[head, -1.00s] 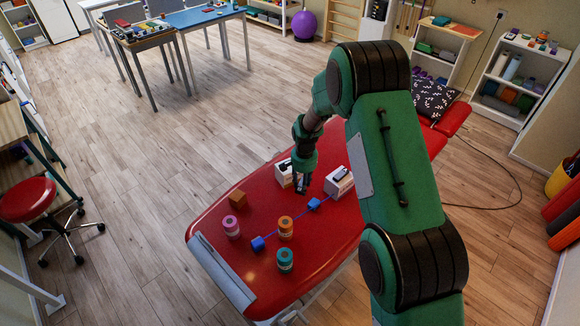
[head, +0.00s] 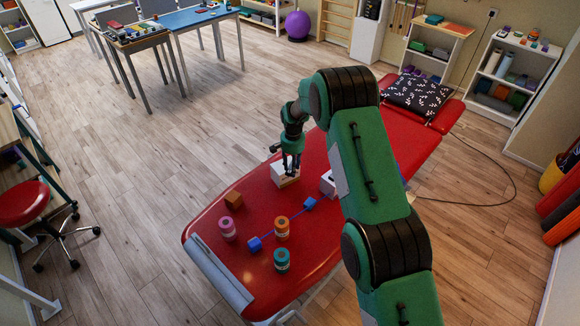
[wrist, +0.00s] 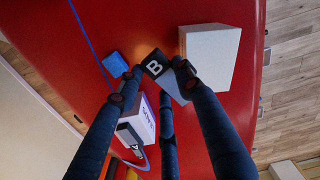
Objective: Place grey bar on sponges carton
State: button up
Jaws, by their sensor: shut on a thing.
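My gripper (head: 291,165) is shut on the grey bar (wrist: 172,86), whose dark end with a white letter B faces the wrist camera between the fingertips (wrist: 158,75). In the head view the bar is hard to make out. The gripper is over or just beside a white carton (head: 284,177) on the red couch; the wrist view shows this carton's bare pale top (wrist: 208,57) beside the bar. A second white carton (head: 328,184) is partly behind my arm. It also shows in the wrist view (wrist: 140,122), with lettering and a dark shape. I cannot read which is the sponges carton.
The red couch (head: 215,257) also bears a brown cube (head: 234,199), pink (head: 227,228), orange (head: 282,229) and teal (head: 281,260) rolls, and blue blocks (head: 310,203) along a blue line. A patterned cushion (head: 415,95) lies at the far end.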

aim_at(290, 165)
jog(key=shift+w+a+f, duration=0.1)
jog(key=shift+w+a, duration=0.05)
jog(key=shift+w, duration=0.65)
jog(key=shift+w+a+f, duration=0.1)
jog(key=shift+w+a, duration=0.1)
jog(key=shift+w, duration=0.65)
jog(key=shift+w+a, duration=0.15)
jog(key=shift+w, duration=0.65)
jog(key=shift+f, duration=0.1)
jog(key=shift+f, duration=1.7)
jog(key=shift+f, duration=0.15)
jog(key=o, duration=1.2)
jog(key=shift+o, duration=0.2)
notch_tip(290, 165, up, 12)
jog(key=shift+r, duration=0.2)
